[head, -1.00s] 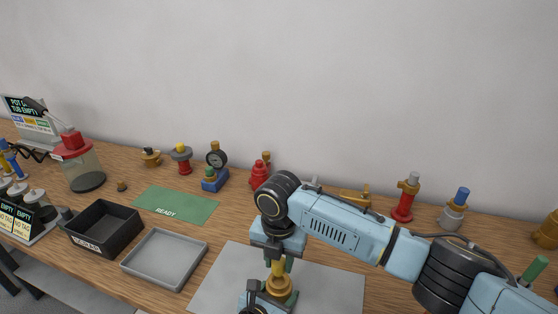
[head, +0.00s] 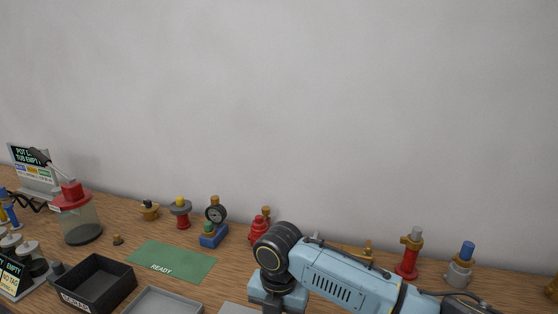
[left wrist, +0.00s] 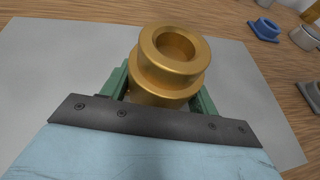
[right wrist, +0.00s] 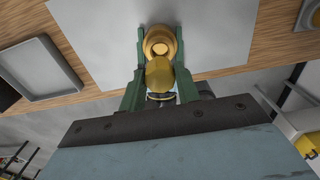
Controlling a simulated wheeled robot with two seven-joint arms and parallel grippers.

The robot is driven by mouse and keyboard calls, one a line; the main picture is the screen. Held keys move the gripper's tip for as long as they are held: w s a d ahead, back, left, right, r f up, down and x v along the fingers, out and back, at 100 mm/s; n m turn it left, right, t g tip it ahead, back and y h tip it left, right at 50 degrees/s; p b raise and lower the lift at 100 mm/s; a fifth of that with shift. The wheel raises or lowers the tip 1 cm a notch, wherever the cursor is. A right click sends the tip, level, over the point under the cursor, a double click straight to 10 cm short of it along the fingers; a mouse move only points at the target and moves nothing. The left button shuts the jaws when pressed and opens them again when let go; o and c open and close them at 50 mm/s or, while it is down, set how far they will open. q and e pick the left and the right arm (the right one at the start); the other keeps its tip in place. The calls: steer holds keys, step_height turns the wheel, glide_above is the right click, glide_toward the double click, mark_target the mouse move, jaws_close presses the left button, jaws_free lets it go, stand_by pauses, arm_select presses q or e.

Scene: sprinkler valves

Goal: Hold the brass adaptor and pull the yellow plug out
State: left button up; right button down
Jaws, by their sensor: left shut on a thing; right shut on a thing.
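The brass adaptor (left wrist: 170,65) is a stepped ring held between the green fingers of my left gripper (left wrist: 155,90). Its bore faces up, with no plug visible in it. The yellow plug (right wrist: 159,74) shows as a rounded end between the green fingers of my right gripper (right wrist: 160,38), which is shut on it. A round brass shape shows just beyond the plug; I cannot tell whether it is the adaptor or part of the plug. In the head view both grippers are below the frame edge, and only my right arm shows.
A grey mat (left wrist: 50,75) lies under the work. A grey tray (right wrist: 38,68) and a black scrap bin (head: 118,290) stand to the left. A green READY mat (head: 190,263) is clear. Valves, a gauge and a red-lidded tub (head: 78,222) line the back of the table.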

arm_select(q)
steer(key=o, duration=1.5)
steer(key=shift+s, duration=0.1)
